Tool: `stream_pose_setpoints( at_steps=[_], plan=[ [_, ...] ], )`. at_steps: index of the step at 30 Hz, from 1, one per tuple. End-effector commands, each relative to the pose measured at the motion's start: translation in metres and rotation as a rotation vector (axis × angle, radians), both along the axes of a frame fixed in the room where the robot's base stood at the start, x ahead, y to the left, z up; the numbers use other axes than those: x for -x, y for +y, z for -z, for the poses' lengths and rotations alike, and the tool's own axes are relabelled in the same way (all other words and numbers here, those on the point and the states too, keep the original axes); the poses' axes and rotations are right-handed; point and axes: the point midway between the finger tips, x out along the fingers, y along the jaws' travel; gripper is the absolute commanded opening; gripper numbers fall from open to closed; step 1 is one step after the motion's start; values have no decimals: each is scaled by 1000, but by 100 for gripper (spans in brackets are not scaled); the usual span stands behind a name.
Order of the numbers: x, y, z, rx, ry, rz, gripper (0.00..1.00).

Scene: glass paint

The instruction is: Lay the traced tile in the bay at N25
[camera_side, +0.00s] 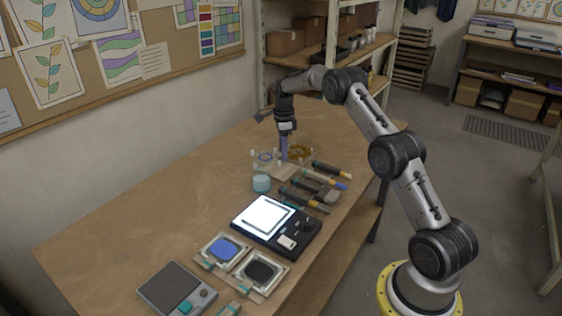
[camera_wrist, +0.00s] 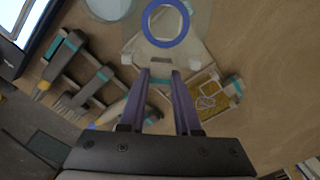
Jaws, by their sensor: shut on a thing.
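A clear tile with a blue ring (camera_wrist: 165,25) on it extends from my fingertips at the top of the wrist view. The ring also shows left of my gripper in the side view (camera_side: 265,157). My gripper (camera_wrist: 160,75) has purple fingers and is shut, seemingly on this tile's near edge; the exact contact is hard to see. In the side view my gripper (camera_side: 284,158) points down, low over a pale board (camera_side: 285,173) with small white posts. An amber patterned piece (camera_side: 300,152) is just right of my gripper; pale outlines show on it in the wrist view (camera_wrist: 208,98). I cannot read any N25 label.
A round teal-grey container (camera_side: 262,184) stands near the board. Several brushes and tools (camera_side: 318,182) lie to the right. A lit white panel (camera_side: 265,216), blue and black pads in trays (camera_side: 223,249) and a grey device (camera_side: 177,289) are nearer. The table's left side is clear.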

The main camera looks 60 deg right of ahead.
Motion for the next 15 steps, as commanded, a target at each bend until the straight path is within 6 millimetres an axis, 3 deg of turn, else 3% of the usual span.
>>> stream_pose_setpoints(
  at_steps=[11, 15],
  plan=[
    [-15, -8, 20, 0, 0, 0, 0],
    [-14, -7, 41, -1, 2, 0, 0]
  ],
)
